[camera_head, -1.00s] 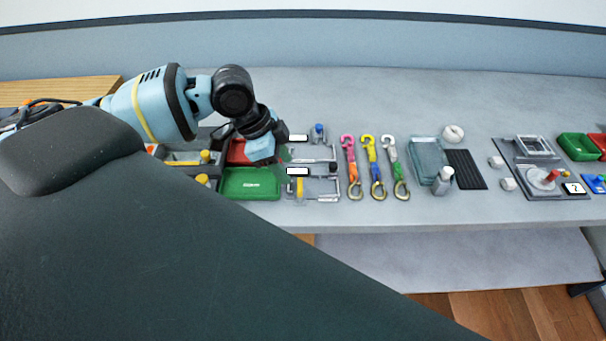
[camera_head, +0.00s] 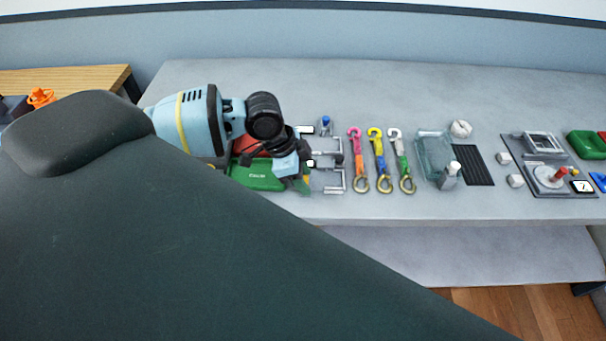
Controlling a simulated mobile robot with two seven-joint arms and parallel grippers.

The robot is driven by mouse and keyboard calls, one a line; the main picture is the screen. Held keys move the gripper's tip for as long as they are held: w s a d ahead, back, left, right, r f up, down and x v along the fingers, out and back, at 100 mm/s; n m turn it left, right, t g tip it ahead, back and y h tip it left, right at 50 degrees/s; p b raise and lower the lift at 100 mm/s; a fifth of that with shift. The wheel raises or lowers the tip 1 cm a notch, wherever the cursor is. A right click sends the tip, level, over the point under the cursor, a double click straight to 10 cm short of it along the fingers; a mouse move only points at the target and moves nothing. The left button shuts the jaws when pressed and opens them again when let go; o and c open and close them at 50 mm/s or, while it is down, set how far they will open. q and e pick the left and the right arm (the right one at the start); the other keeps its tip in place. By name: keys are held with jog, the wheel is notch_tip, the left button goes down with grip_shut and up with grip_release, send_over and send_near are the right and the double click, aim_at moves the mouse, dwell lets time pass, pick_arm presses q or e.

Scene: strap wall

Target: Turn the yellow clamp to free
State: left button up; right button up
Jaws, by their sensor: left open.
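The yellow clamp (camera_head: 308,179) shows only as a small yellow patch at the lower metal bracket, left of the hook straps. My left gripper (camera_head: 302,173) is right at it, covering most of it from the upper left. The gripper is open; I cannot tell whether its fingers touch the clamp or straddle it. The clamp's handle angle is hidden. A blue clamp (camera_head: 325,123) stands on the upper bracket (camera_head: 331,140), clear of the gripper. My right gripper is not in view.
A green tray (camera_head: 256,175) lies under my left wrist. Pink (camera_head: 357,158), yellow (camera_head: 379,160) and white (camera_head: 400,160) hook straps lie close to the right. Farther right are a clear box (camera_head: 433,155) and a black ribbed mat (camera_head: 472,165). The bench front is clear.

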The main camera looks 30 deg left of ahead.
pick_arm(q)
jog(key=shift+c, duration=0.4)
jog(key=c, duration=0.9)
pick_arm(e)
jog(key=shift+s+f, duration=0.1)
